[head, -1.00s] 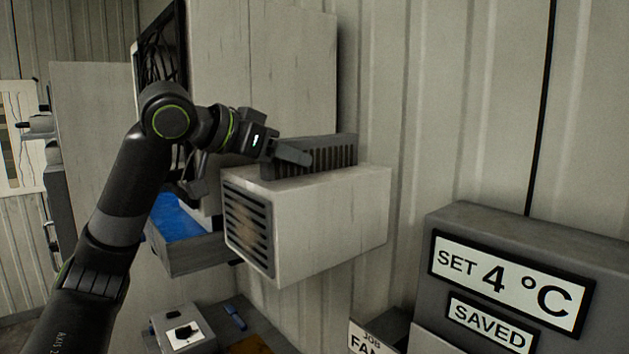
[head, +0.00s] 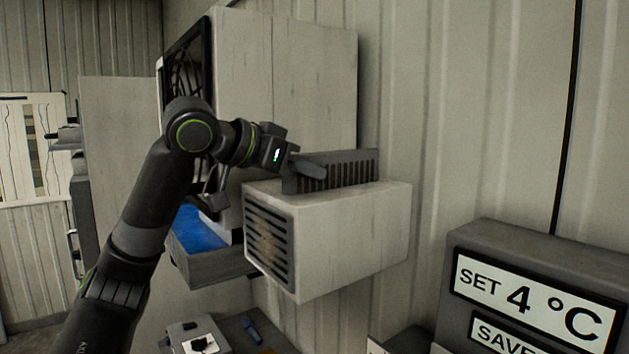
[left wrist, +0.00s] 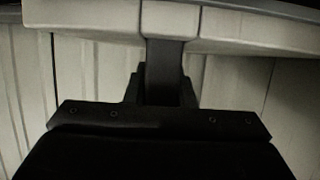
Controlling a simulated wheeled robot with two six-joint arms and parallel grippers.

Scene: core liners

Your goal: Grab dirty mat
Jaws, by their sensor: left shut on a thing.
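A white box (head: 345,240) is on the corrugated wall, with a dark louvred grille (head: 270,246) on its front. Brownish, dirty-looking material shows behind the slats. A grey slotted piece (head: 345,172) stands on top of the box. I cannot tell for sure which of these is the mat. My left gripper (head: 312,168) is shut at the near left end of the slotted piece, just above the box top. In the left wrist view, a dark bar (left wrist: 164,75) rises from my gripper toward a pale edge. The gripped part is mostly hidden. My right gripper is out of view.
A tall pale cabinet (head: 300,75) rises behind the box. A grey tray with a blue inside (head: 200,228) is below left. A grey panel reading "SET 4 °C" (head: 530,290) is at lower right. Small items lie on a dark surface at the bottom.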

